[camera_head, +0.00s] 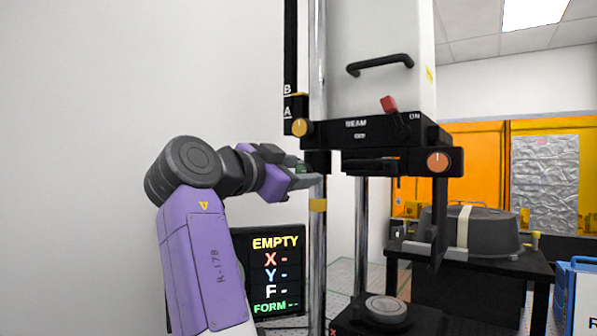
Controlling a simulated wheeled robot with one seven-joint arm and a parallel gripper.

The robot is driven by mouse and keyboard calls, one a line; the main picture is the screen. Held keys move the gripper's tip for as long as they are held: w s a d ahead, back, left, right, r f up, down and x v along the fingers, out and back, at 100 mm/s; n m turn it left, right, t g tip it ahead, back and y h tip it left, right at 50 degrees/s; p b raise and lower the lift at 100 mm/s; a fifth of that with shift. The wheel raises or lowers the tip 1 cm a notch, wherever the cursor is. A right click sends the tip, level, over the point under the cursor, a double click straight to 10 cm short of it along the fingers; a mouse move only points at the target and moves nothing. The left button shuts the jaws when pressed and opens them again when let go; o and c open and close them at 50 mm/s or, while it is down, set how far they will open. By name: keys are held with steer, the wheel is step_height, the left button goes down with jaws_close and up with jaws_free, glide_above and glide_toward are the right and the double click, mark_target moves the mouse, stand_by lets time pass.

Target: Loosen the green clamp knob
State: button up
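The green clamp knob (302,168) shows as a small dark green patch beside the chrome column, just below the black instrument head. It is mostly hidden by my gripper (304,175). My gripper reaches in from the left on my purple and grey arm, and its grey fingertips are at the knob. The fingers look to lie around or against the knob, but the view is too small to tell whether they grip it.
A display (270,273) reading EMPTY stands below my arm. A round stage (386,308) is at the bottom. A bench (480,268) stands right.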

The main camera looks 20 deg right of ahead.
steer(key=b+v, duration=0.1)
steer(key=v, duration=0.6)
steer(key=shift+s+a+b, duration=0.25)
steer(key=shift+a+b, duration=0.05)
stand_by(0.3)
